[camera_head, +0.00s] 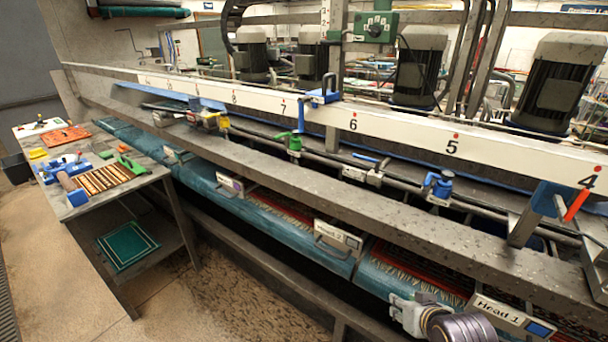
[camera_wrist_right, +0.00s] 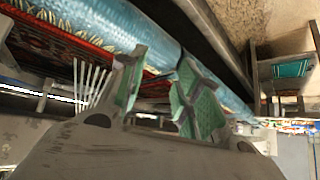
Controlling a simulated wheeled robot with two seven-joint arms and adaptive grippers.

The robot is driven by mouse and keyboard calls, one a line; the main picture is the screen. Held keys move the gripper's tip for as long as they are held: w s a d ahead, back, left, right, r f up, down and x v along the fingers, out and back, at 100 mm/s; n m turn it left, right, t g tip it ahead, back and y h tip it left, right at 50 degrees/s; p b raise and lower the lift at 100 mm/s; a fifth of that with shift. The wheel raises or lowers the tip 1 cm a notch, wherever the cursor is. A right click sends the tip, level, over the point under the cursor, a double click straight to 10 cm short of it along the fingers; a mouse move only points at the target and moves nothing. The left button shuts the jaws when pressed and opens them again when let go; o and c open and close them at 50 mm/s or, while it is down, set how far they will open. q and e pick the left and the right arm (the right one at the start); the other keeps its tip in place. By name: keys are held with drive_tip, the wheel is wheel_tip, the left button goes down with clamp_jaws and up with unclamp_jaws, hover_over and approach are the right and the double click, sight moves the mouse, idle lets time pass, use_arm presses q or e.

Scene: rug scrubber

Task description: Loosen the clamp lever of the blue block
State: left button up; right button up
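Several blue pieces could be the block. A blue block with a raised handle (camera_head: 322,97) sits on the numbered white rail between 7 and 6. A blue fitting (camera_head: 438,183) sits on the dark pipe below 5, and a fitting with a flat blue lever (camera_head: 370,161) is left of it. A blue piece (camera_head: 551,203) stands near 4 beside a red lever (camera_head: 576,205). My right gripper (camera_head: 398,309) is low at the bottom right, in front of the machine and apart from these. In the right wrist view its green-padded fingers (camera_wrist_right: 157,95) are open and empty. My left gripper is out of view.
A long steel beam (camera_head: 330,172) runs across the front, with labelled boxes (camera_head: 338,235) below it and a rolled rug (camera_head: 300,233) under it. A bench (camera_head: 165,172) with tools stands at the left. Green (camera_head: 294,142) and yellow (camera_head: 223,121) fittings sit on the pipe.

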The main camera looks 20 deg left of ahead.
drive_tip(key=w+a+r+n+t+y, duration=0.1)
drive_tip(key=w+a+r+t, duration=0.1)
drive_tip(key=a+r, duration=0.35)
drive_tip(key=w+a+r+t+y, duration=0.1)
drive_tip(key=w+a+r, duration=0.1)
drive_tip(key=r, duration=0.7)
drive_tip(key=w+a+r+n+t+y, duration=0.1)
drive_tip(key=w+a+r+t, duration=0.1)
drive_tip(key=a+r, duration=0.35)
drive_tip(key=n+t+y, duration=0.2)
drive_tip(key=n+y, duration=0.1)
drive_tip(key=y, duration=0.2)
approach(302, 122)
drive_tip(key=v, duration=0.3)
drive_tip(key=shift+w+d+r, duration=0.1)
drive_tip(key=shift+d+r, duration=0.05)
drive_tip(key=shift+d, duration=0.05)
drive_tip(key=shift+w, duration=0.1)
drive_tip(key=shift+p+x, duration=1.7)
drive_tip(key=shift+x, duration=5.1)
drive_tip(key=shift+a+f, duration=0.2)
clamp_jaws()
